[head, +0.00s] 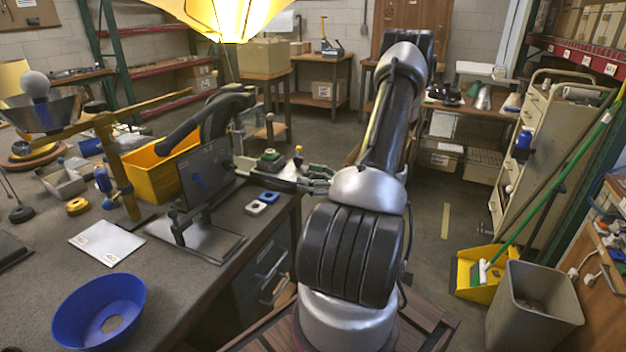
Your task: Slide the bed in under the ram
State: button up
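A dark press-like fixture (222,118) stands near the bench's right edge, with a thick curved black arm. I take this to be where the ram is; the ram itself is not clear. A small dark bed (258,172) seems to stick out to its right, with a green-topped block (270,158) on it. My gripper (304,178) is small in view, low at the right end of this bed, partly behind my own silver arm joint. I cannot tell whether its fingers touch the bed or how far apart they are.
A dark upright panel (206,172) on a base stands left of the bed. Blue and white small blocks (262,202) lie in front. A yellow bin (160,165) is behind the panel.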

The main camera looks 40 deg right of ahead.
jog(key=shift+o, duration=0.2)
jog(key=v, duration=1.2)
jog(key=shift+a, duration=0.1)
